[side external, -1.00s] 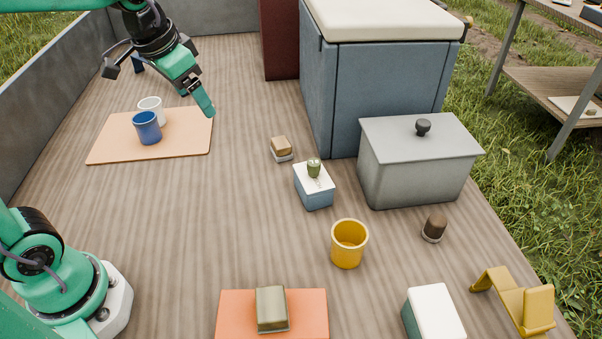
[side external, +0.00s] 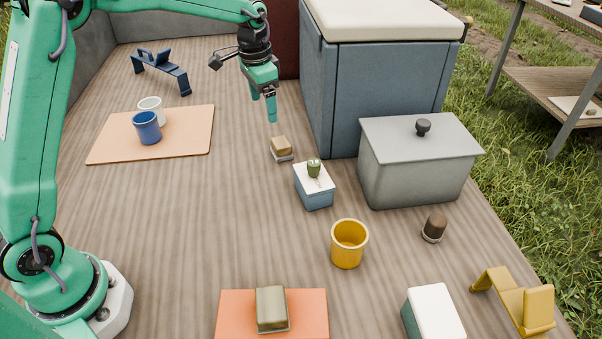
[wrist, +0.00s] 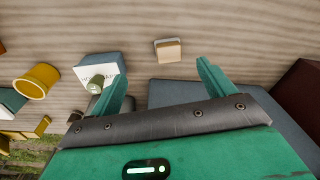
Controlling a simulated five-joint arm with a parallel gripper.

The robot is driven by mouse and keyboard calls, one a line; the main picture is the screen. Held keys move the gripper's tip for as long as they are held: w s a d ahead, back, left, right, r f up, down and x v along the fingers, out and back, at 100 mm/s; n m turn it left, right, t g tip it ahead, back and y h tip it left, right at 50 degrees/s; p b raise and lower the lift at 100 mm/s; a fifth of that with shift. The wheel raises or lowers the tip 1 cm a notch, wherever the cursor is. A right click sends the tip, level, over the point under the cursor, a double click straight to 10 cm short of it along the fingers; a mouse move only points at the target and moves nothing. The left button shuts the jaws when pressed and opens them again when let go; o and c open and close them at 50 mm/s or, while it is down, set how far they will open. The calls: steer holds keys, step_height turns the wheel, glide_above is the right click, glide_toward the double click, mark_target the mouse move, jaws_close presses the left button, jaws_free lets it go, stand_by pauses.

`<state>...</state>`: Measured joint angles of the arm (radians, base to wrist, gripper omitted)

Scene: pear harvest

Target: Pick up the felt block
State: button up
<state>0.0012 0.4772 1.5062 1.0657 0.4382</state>
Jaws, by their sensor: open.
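A small tan block with a pale grey base (side external: 281,149), which looks like the felt block, sits on the wooden deck left of the blue cooler. In the wrist view the small block (wrist: 169,51) lies beyond the fingertips, between the lines of the two fingers. My gripper (side external: 264,108) is open and empty, pointing down above and slightly left of the block, apart from it. Both fingers also show in the wrist view (wrist: 163,78). A larger olive block (side external: 271,308) lies on the orange mat (side external: 230,318) at the front.
A blue box with a white top (side external: 314,187) and a small green object on it stands close to the small block. The blue cooler (side external: 380,90) and grey lidded bin (side external: 415,170) stand to the right. Deck left of the block is clear.

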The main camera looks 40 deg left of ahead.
steer(key=m+g, duration=0.1)
glide_above(278, 142)
step_height(278, 142, down, 8)
steer(key=shift+w+d+f, duration=0.1)
steer(key=shift+w, duration=0.05)
steer(key=shift+f, duration=1.25)
steer(key=shift+f, duration=2.6)
steer(key=c, duration=1.1)
